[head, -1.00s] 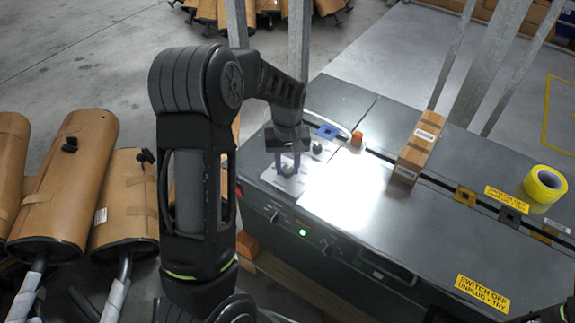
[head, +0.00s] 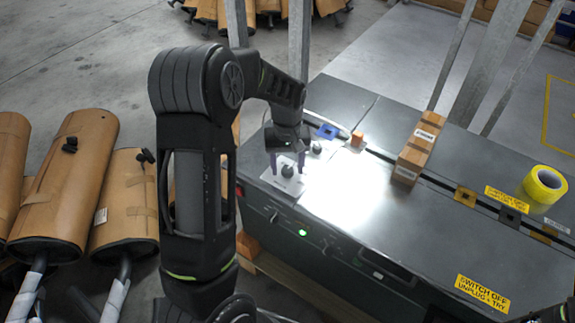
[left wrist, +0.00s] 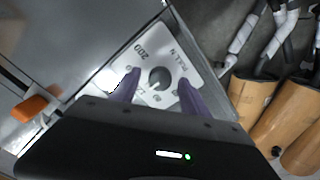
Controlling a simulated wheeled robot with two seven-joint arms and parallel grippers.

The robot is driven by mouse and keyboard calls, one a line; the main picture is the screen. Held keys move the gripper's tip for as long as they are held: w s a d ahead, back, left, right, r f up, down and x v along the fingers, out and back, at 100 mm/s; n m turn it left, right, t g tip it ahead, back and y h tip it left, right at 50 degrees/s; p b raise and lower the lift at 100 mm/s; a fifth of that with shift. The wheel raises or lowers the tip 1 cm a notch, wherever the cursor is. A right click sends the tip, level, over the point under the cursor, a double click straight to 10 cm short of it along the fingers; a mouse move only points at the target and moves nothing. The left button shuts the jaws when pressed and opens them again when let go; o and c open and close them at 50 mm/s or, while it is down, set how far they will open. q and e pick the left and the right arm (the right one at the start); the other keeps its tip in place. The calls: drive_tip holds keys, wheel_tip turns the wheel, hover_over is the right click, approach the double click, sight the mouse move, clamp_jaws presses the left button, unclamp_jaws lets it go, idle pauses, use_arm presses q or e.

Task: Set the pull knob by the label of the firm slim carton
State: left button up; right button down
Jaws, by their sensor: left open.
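The pull knob (left wrist: 159,77) is a dark round knob on a light plate (left wrist: 140,50) printed with "200" and "PULL N". In the head view the knob (head: 287,170) sits at the machine's left end. My left gripper (left wrist: 159,80) is open, with its two purple fingers on either side of the knob and visible gaps between. In the head view the left gripper (head: 287,161) is over the plate. The slim brown carton (head: 416,150) stands on the machine top with white labels on its top and near end; their print is too small to read.
Yellow tape (head: 545,184) is at the right. Wrapped mufflers (head: 70,180) stand left of the machine. The machine's front middle top is clear.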

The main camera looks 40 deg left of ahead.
sight(287, 169)
use_arm(q)
wheel_tip(287, 169, up, 8)
drive_tip(key=shift+f, duration=0.1)
idle(0.4)
idle(0.4)
